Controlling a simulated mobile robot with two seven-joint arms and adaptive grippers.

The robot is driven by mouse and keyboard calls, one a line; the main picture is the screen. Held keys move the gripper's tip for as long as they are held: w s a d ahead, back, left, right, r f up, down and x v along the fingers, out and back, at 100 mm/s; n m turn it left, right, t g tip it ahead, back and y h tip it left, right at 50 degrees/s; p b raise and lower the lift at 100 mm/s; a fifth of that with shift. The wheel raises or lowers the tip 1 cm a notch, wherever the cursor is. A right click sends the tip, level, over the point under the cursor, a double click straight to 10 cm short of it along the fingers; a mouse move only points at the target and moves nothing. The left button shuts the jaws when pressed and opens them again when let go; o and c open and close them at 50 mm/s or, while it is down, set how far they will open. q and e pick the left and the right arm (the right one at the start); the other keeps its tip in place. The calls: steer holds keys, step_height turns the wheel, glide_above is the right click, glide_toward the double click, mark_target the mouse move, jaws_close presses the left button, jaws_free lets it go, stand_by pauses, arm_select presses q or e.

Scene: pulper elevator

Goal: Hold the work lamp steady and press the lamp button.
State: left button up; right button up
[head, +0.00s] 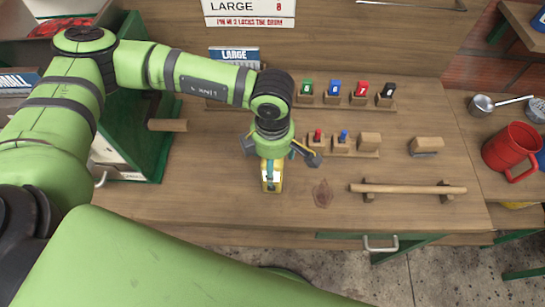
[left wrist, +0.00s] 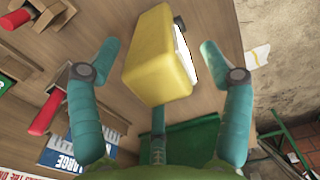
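The work lamp is a yellow boxy body (head: 271,184) with a pale face, standing on the wooden bench in the middle of the head view. It also shows large in the left wrist view (left wrist: 160,65), with its white face to the right. My left gripper (head: 280,151) is above the lamp, reaching down over it. I cannot make out the lamp's button. My right gripper is not in view.
Behind the lamp are a rack of coloured-top tools (head: 334,92) and a smaller rack (head: 341,148). A wooden rail (head: 407,188) lies to the right, with a wood-backed brush (head: 426,145) behind it. A red mug (head: 510,148) is far right. A green cabinet (head: 150,105) stands left.

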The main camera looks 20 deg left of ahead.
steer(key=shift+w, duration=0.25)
arm_select(q)
steer(key=shift+w+r+b, duration=0.1)
steer(key=shift+r+b, duration=0.35)
steer(key=shift+r, duration=0.2)
step_height(320, 180, up, 5)
steer(key=shift+f+b, duration=0.2)
steer(key=shift+b, duration=0.8)
steer(key=shift+r, duration=0.6)
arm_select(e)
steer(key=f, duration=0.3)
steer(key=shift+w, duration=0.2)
